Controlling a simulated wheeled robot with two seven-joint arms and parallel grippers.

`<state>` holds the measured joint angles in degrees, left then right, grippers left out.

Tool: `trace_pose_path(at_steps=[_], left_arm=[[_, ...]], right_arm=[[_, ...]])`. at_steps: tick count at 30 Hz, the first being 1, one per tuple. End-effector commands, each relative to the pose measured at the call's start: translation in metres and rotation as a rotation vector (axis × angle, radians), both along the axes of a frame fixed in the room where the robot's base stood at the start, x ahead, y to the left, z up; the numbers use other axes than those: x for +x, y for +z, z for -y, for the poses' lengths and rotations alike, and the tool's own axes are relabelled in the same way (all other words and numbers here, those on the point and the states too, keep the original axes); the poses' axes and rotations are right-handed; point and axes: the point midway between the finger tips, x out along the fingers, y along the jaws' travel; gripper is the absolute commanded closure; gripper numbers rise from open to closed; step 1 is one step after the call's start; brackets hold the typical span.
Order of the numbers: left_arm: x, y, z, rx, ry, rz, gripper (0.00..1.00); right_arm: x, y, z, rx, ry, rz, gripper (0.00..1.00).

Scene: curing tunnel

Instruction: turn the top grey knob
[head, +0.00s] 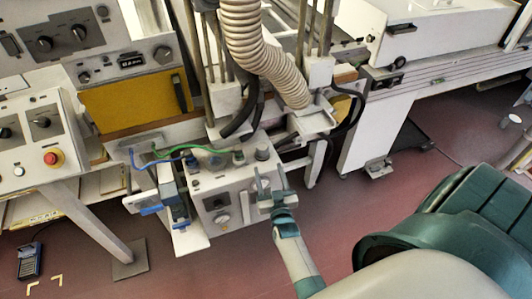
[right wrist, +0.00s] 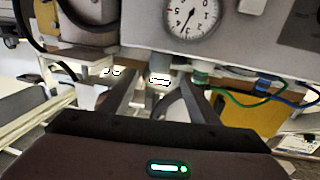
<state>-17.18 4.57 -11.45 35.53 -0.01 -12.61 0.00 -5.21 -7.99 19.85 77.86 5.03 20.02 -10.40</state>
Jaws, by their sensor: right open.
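The top grey knob (head: 262,153) stands upright on the top of a white control box (head: 240,202), at its right rear. It also shows in the right wrist view as a short grey stub (right wrist: 160,64). My right gripper (head: 272,180) is open and empty in front of the box's right side, its fingers pointing up toward the knob. In the right wrist view the knob appears between the two fingers (right wrist: 158,85), with a gap on both sides; whether the tips reach around it I cannot tell. My left gripper is not in view.
A green cable (head: 205,149) and a blue cable plug in left of the knob. A ribbed beige hose (head: 245,40) hangs behind. Red floor is open at right.

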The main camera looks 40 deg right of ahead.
Motion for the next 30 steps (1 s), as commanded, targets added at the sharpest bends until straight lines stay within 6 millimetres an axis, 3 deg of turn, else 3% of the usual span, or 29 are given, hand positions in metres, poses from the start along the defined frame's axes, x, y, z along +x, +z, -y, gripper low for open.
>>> trace_pose_path(at_steps=[7, 25, 30], left_arm=[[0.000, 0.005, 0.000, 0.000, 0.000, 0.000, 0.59], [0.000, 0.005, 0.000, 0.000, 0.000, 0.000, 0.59], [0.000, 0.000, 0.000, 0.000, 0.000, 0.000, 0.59]], right_arm=[[-0.015, 0.001, -0.006, 0.000, 0.000, 0.001, 0.45], [-0.016, -0.001, -0.007, -0.001, 0.001, 0.000, 0.45], [-0.018, -0.021, -0.014, 0.010, 0.021, -0.036, 0.45]])
